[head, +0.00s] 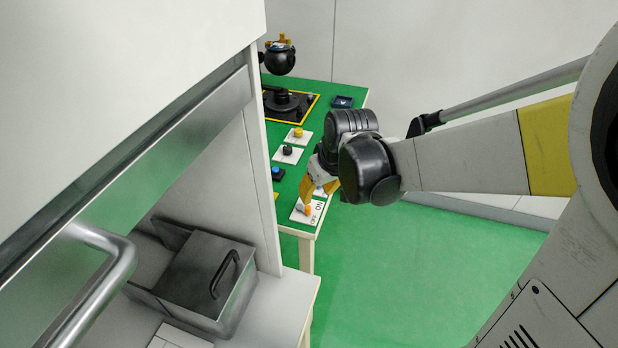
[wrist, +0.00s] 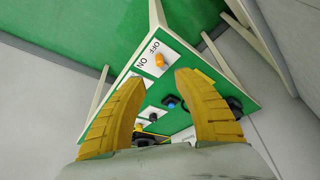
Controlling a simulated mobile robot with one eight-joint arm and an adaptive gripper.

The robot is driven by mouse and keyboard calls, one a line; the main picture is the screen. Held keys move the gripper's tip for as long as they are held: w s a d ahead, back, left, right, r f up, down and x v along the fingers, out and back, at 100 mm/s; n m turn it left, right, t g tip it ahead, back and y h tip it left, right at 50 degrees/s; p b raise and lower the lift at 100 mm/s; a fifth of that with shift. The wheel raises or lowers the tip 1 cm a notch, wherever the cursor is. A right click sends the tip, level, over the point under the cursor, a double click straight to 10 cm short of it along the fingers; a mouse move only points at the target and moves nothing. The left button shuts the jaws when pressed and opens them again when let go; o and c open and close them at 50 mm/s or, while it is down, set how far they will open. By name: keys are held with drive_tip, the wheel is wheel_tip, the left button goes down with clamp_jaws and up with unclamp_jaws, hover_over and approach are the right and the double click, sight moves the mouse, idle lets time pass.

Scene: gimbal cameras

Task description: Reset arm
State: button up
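My gripper (head: 319,188) has yellow fingers and is over the near end of the green table (head: 345,96) in the head view. In the wrist view my gripper (wrist: 165,110) shows its two fingers spread apart with nothing between them. An orange switch knob on a white ON/OFF plate (head: 308,212) is just below the fingertips in the head view. The same orange knob (wrist: 159,60) shows beyond the fingertips in the wrist view. I cannot tell whether a finger touches it. My arm reaches in from the right.
Blue (head: 277,173), black (head: 287,151) and yellow (head: 298,133) controls line the table. A black device (head: 280,60) stands at its far end. A white cabinet with a metal handle (head: 95,260) and a metal box (head: 205,275) are at left. Green floor (head: 430,260) is clear at right.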

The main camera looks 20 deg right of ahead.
idle(0.4)
drive_tip(key=s+r+m+t, duration=0.1)
drive_tip(key=s+r, duration=0.3)
drive_tip(key=s, duration=0.3)
drive_tip(key=s+r+m+t+h, duration=0.1)
drive_tip(key=s+r, duration=0.3)
drive_tip(key=s, duration=0.4)
drive_tip(key=shift+a+t, duration=0.2)
drive_tip(key=shift+t, duration=0.1)
